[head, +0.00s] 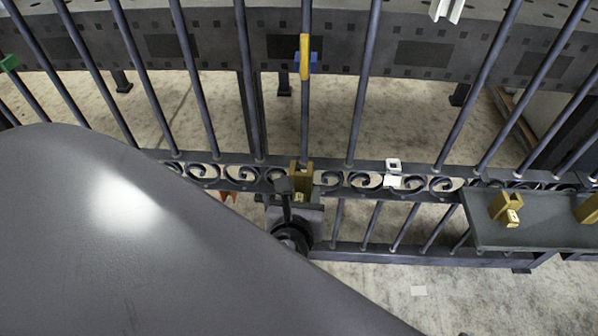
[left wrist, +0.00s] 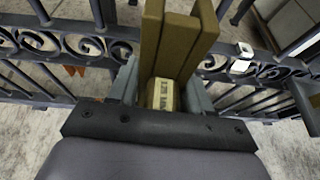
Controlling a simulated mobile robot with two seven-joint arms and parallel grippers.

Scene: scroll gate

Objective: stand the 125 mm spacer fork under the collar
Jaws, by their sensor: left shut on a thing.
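My left gripper (head: 291,192) is shut on a brown, brass-coloured spacer fork (head: 301,172), held upright at the gate's scroll band. In the left wrist view the fork (left wrist: 178,48) rises between the fingers, prongs pointing away. Its pale label faces the camera, but I cannot read it surely. A yellow collar (head: 304,52) with blue parts beside it sits on a gate bar well above the fork in the picture. The fork is in line with that bar; I cannot tell whether the bar lies between its prongs. My right gripper is not in view.
A grey-green shelf (head: 535,238) at the right holds two more brass-coloured blocks, one (head: 507,208) with a pale label. A white fitting (head: 393,170) sits on the scroll band. The dark gate bars stand close around the gripper. My left arm hides the lower left.

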